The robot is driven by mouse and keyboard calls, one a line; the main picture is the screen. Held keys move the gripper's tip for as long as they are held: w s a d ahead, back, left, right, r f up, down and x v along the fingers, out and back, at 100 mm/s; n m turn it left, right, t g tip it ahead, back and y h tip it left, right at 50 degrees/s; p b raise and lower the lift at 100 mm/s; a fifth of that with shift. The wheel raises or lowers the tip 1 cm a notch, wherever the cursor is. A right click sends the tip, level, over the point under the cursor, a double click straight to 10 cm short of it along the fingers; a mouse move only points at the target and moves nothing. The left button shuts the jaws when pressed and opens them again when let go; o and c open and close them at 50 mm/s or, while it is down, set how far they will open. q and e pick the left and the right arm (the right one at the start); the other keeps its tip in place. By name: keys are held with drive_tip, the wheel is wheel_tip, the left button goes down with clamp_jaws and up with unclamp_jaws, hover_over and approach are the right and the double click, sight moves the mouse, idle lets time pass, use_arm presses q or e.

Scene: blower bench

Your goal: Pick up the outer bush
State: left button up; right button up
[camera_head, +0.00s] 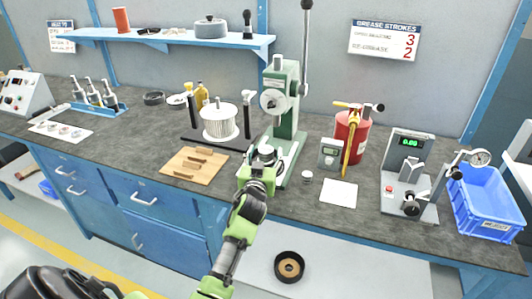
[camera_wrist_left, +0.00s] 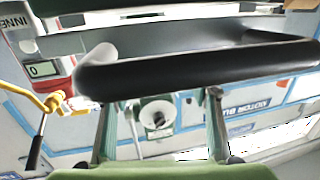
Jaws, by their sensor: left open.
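My left gripper (camera_head: 265,157) is in front of the green arbor press (camera_head: 284,110), over the front of the bench. It is open in the left wrist view (camera_wrist_left: 160,115), with its two fingers apart and the pale press spindle end showing between them. A wide dark bar crosses above the fingers; I cannot tell what it is. A small metal cylinder (camera_head: 307,177) stands on the bench just right of the gripper; it may be the outer bush, but I cannot tell. Small metal rings (camera_head: 65,131) lie on a white sheet at the left. My right gripper is not in view.
A wooden block tray (camera_head: 168,172) and a white finned motor part (camera_head: 220,122) stand left of the press. A red cylinder (camera_head: 347,135), a white card (camera_head: 339,193), a gauge stand (camera_head: 405,165) and a blue crate (camera_head: 470,215) are to the right. The black ring (camera_head: 289,266) lies below, on the lower shelf.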

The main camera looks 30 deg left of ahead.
use_arm(q)
drive_tip(key=shift+x, duration=1.1)
drive_tip(key=c, duration=1.4)
drive_tip(key=shift+r, duration=0.15)
